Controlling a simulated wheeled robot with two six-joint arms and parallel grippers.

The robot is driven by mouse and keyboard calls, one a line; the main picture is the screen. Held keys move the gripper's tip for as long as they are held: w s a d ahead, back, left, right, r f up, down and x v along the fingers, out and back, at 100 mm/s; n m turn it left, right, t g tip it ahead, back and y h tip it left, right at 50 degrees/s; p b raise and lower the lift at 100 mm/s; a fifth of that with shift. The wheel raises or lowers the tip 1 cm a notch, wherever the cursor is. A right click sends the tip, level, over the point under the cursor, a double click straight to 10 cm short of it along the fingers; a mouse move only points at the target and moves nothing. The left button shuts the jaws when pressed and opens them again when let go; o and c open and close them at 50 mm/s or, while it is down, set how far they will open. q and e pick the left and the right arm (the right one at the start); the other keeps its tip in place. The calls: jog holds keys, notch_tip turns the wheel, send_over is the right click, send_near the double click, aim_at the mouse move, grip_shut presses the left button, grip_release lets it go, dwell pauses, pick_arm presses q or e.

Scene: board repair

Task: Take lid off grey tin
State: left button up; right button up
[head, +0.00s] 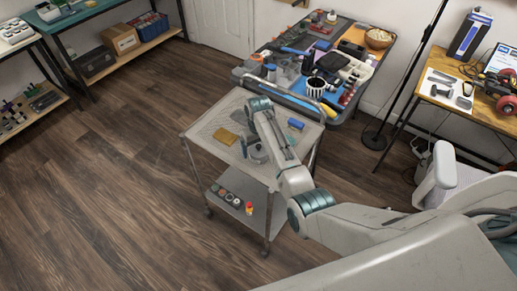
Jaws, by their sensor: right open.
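A small round grey tin (258,157) stands on the top shelf of the metal cart (205,133), near its front right part. It is partly hidden by my right arm, and I cannot make out whether its lid is on. My right arm comes in from the lower right and bends over the cart. My right gripper (250,148) points down, open, close to the tin. Its fingers are small and partly hidden, so I cannot tell whether they touch the tin. My left gripper is not in view.
A tan block (226,137) and a blue item (296,125) lie on the cart top. The lower shelf (258,220) holds several small round items. A crowded workbench (345,112) stands right behind the cart. The floor (110,200) to the left is clear.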

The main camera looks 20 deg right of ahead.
jog(key=shift+c, duration=0.4)
jog(key=c, duration=1)
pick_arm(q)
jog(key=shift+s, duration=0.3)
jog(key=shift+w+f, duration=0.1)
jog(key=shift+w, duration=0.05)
pick_arm(e)
jog(key=shift+r, duration=0.2)
